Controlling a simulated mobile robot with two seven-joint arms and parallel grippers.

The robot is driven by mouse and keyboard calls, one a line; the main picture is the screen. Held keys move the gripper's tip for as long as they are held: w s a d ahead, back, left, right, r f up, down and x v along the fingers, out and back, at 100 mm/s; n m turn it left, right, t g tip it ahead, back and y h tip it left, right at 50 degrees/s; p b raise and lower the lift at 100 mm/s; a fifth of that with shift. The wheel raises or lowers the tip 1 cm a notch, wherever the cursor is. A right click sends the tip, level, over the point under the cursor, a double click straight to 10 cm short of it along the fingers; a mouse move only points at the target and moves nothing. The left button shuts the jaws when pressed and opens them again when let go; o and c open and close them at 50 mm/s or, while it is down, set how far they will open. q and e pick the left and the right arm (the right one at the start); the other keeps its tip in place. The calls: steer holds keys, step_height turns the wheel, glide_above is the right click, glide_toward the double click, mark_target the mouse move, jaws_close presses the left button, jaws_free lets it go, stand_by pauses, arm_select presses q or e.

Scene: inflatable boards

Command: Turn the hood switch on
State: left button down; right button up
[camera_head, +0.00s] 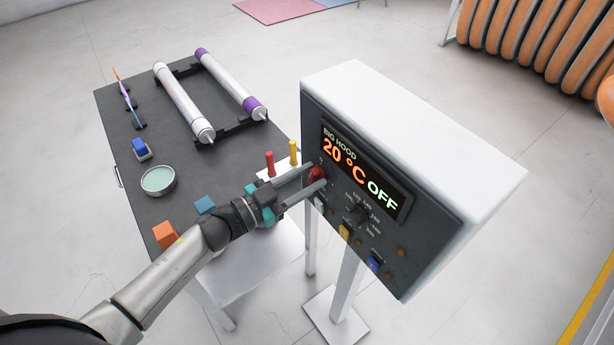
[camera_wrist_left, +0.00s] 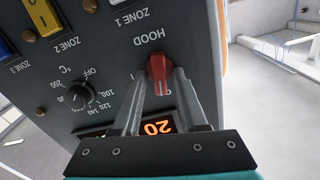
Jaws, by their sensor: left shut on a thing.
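The control box (camera_head: 430,115) stands on a white post, its dark panel facing my left arm. Its display (camera_head: 362,172) reads BIG HOOD, 20 °C and OFF. The red hood switch (camera_head: 316,174) is at the panel's upper left. In the left wrist view the red switch (camera_wrist_left: 160,74) sits under the upside-down label HOOD, between my fingertips. My left gripper (camera_head: 319,178) is shut on the red switch, one finger on each side. The fingers hide part of the switch and its markings. My right gripper is in neither view.
A temperature dial (camera_head: 358,214) and zone switches, yellow (camera_head: 345,233) and blue (camera_head: 374,264), sit lower on the panel. A dark table (camera_head: 125,180) behind my arm holds two rollers (camera_head: 185,103), a green tin (camera_head: 158,180) and small blocks. Orange rolls (camera_head: 535,45) stand far right.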

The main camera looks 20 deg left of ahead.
arm_select(q)
steer(key=m, duration=0.3)
steer(key=shift+f+m, duration=0.1)
steer(key=shift+m, duration=0.2)
steer(key=m+b, duration=0.1)
steer(key=m, duration=0.2)
steer(key=shift+s+d+m, duration=0.1)
steer(key=shift+m, duration=0.2)
steer(key=m+b, duration=0.1)
steer(key=m, duration=0.2)
steer(key=shift+f+m, duration=0.15)
steer(key=shift+m, duration=0.25)
steer(key=shift+m+b, duration=0.75)
steer(key=shift+m, duration=1.35)
steer(key=c, duration=0.8)
jaws_free()
